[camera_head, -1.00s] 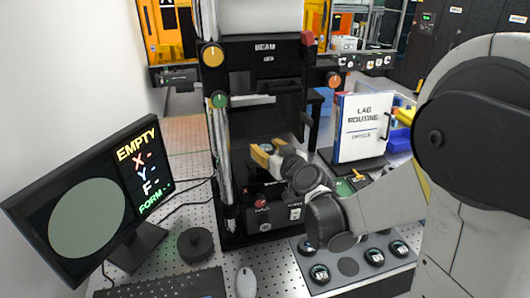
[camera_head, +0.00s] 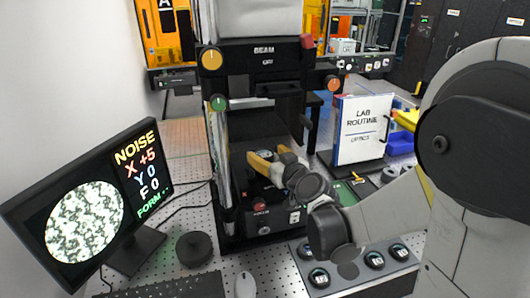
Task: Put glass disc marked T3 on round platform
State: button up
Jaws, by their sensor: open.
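My gripper (camera_head: 270,160), with yellow-orange fingers, is open inside the black interferometer (camera_head: 262,120). A small dark disc with a pale mark (camera_head: 265,154) sits between or just beyond the fingertips. Its mark is too small to read, so I cannot confirm it is T3. The round platform under it is mostly hidden by the disc and my gripper. The monitor (camera_head: 88,200) shows a speckled circle and reads NOISE, X +5, Y 0, F 0.
A grey tray (camera_head: 330,290) at the front holds several other discs (camera_head: 374,260) and a bare round spot (camera_head: 348,270). A black round knob (camera_head: 194,248), a keyboard (camera_head: 180,287) and a mouse (camera_head: 245,284) lie left of it. A LAB ROUTINE sign (camera_head: 362,128) stands at right.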

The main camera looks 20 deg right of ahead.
jog(key=s+f+m+g+h+p, duration=0.1)
jog(key=s+g, duration=0.7)
jog(key=s, duration=2)
jog(key=shift+s+m+g+h+p, duration=0.3)
jog(key=shift+m+h+p, duration=0.1)
jog(key=shift+h, duration=0.3)
jog(key=shift+a, duration=0.1)
